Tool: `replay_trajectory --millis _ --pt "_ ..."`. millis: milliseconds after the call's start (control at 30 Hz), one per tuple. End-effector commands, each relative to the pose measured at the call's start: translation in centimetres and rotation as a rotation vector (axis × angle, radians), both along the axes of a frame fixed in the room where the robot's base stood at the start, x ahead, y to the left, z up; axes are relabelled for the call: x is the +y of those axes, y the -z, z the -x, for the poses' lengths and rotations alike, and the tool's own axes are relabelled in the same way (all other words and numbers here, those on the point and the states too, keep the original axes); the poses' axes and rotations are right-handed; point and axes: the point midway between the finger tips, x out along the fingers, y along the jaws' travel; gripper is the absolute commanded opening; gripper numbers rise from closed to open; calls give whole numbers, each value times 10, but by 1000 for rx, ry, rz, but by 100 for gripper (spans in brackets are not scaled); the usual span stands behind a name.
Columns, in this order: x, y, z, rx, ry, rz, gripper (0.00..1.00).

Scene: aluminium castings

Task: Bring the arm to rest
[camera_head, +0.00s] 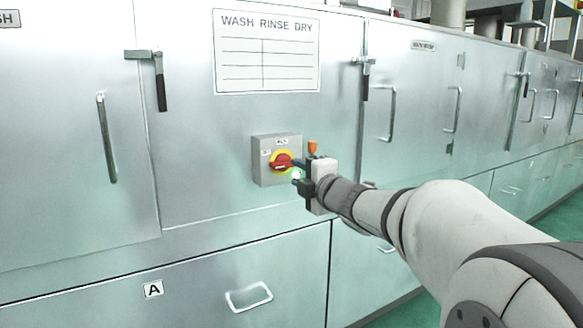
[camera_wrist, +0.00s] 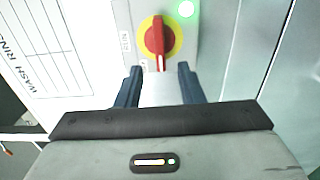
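My gripper (camera_head: 304,178) is at the end of my arm, close in front of a grey switch box on the machine's front. In the wrist view its two dark fingers (camera_wrist: 158,82) are apart with nothing between them. The box's red rotary knob (camera_wrist: 158,38) on a yellow disc lies just beyond the fingertips, apart from them. The knob (camera_head: 281,162) also shows in the head view, left of my gripper. A green light (camera_wrist: 186,9) glows beside the knob. The lower right of the box is partly hidden by my gripper in the head view.
The steel machine front (camera_head: 200,130) stands close before my arm. Door handles (camera_head: 106,138) and black latches (camera_head: 160,80) stick out from it. A "WASH RINSE DRY" chart (camera_head: 266,75) is above the switch box. Green floor (camera_head: 560,222) is free at the right.

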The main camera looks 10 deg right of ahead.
Motion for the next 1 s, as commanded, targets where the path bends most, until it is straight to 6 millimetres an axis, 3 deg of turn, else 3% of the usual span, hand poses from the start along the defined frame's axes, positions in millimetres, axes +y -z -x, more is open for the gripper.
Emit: replay_trajectory --millis 433,667,867,1000 --pt "-3 -1 8 2 3 -4 35" --pt "-20 -31 19 122 160 -157 35" --pt "-43 -44 54 349 424 -433 35" --pt "-51 -43 93 524 608 -628 35"
